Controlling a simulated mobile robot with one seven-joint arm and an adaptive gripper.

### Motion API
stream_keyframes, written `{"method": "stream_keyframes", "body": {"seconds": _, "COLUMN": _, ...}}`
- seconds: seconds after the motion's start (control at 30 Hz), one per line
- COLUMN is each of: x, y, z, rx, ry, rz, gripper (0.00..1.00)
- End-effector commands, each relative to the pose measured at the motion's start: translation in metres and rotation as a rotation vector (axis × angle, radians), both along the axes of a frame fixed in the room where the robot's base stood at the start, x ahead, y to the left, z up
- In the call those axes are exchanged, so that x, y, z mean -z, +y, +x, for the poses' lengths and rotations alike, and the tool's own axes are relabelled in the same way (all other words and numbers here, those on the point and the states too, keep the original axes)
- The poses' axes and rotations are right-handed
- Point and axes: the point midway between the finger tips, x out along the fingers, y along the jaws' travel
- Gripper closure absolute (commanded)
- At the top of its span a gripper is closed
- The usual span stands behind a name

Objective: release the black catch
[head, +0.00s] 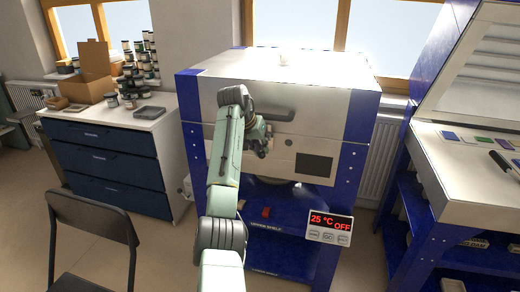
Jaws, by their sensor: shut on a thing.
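The kiln (345,130) is a white box with blue corner posts, and it stands in the middle of the head view. Its lid looks closed, with a long dark handle (272,114) on the front. My green arm reaches up to the front face. My gripper (264,148) is at that face, just below the handle, and is shut on a small dark part there, which appears to be the black catch. The fingers and wrist hide most of the catch, so its exact position is not clear.
A control box (330,226) reading 25 °C OFF hangs at the lower right of the kiln. A blue drawer cabinet (110,172) with jars and a cardboard box stands left. A dark chair (90,235) is at front left. A blue-framed workbench (470,180) stands right.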

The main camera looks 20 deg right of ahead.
Motion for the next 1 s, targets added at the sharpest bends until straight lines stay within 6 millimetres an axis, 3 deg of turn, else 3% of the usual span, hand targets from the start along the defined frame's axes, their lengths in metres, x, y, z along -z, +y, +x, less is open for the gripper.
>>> {"method": "stream_keyframes", "body": {"seconds": 0.03, "x": 0.0025, "y": -0.0074, "z": -0.0045, "rx": 0.012, "ry": 0.018, "rz": 0.002, "gripper": 1.00}}
{"method": "stream_keyframes", "body": {"seconds": 0.53, "x": 0.0030, "y": -0.0071, "z": -0.0047, "rx": 0.012, "ry": 0.031, "rz": 0.010, "gripper": 1.00}}
{"method": "stream_keyframes", "body": {"seconds": 0.57, "x": 0.0030, "y": -0.0071, "z": -0.0047, "rx": 0.012, "ry": 0.031, "rz": 0.010, "gripper": 0.84}}
{"method": "stream_keyframes", "body": {"seconds": 0.93, "x": 0.0009, "y": -0.0047, "z": -0.0026, "rx": 0.009, "ry": 0.024, "rz": 0.009, "gripper": 0.60}}
{"method": "stream_keyframes", "body": {"seconds": 1.0, "x": 0.0006, "y": -0.0041, "z": -0.0022, "rx": 0.007, "ry": 0.023, "rz": 0.009, "gripper": 0.60}}
